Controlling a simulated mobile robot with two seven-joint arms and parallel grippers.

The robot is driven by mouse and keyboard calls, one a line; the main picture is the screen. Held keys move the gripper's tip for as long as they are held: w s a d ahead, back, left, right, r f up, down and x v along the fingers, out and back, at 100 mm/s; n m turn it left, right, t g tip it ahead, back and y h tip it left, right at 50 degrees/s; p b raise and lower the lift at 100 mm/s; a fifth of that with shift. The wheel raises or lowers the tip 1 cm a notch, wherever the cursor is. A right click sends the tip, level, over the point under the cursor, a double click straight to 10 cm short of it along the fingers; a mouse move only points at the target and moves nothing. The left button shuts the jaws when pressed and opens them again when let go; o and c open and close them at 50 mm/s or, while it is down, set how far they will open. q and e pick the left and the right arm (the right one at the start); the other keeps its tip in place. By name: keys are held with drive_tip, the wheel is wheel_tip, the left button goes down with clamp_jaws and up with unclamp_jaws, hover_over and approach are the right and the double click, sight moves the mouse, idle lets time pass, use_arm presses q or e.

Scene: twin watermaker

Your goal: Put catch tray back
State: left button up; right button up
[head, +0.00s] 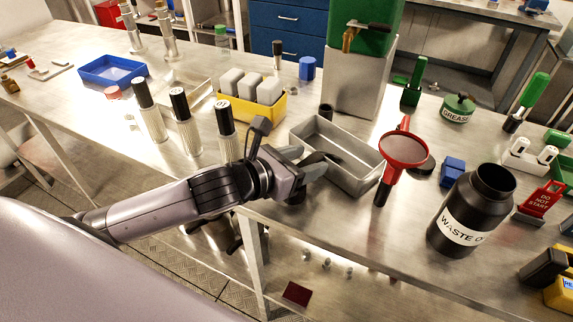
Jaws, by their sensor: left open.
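The catch tray appears to be the open grey metal tray (352,185), which sits empty on the bench in front of the metal stand (357,85) under the green tank (368,25). The tank has a brass tap (349,38) with a dark handle. My left gripper (318,166) is open at the tray's near left wall. The fingers overlap that wall in the picture. I cannot tell whether they touch it or straddle it. My right gripper is not in view.
A red funnel-like strainer (404,150) stands close right of the tray, with a black waste oil jar (468,210) beyond. Left are several silver cylinders with black caps (186,125) and a yellow bin (252,108) of white-grey blocks. Bare bench lies in front of the tray.

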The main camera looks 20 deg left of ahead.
use_arm(q)
drive_tip(key=v, duration=1.2)
drive_tip(key=shift+p, duration=0.4)
drive_tip(key=s+a+f+n+g+y, duration=0.1)
drive_tip(key=f+n, duration=0.1)
drive_tip(key=n, duration=0.5)
drive_tip(key=s+f+n+y, duration=0.1)
drive_tip(key=f+n+y, duration=0.1)
drive_tip(key=n, duration=0.5)
drive_tip(key=s+a+f+n+g+y, duration=0.1)
drive_tip(key=f+n, duration=0.3)
drive_tip(key=n, duration=0.3)
drive_tip(key=shift+a+g+y, duration=0.3)
drive_tip(key=shift+a+y, duration=0.05)
drive_tip(key=shift+y, duration=0.05)
drive_tip(key=s+f+n+g, duration=0.8)
drive_tip(key=s+n, duration=0.4)
drive_tip(key=n, duration=0.6)
drive_tip(key=w+d+f+t+h, duration=0.1)
drive_tip(key=w+d+f+t, duration=0.1)
drive_tip(key=w+f+t, duration=0.5)
wheel_tip(320, 180, down, 2)
drive_tip(key=shift+d+f+t, duration=0.25)
drive_tip(key=shift+t, duration=0.35)
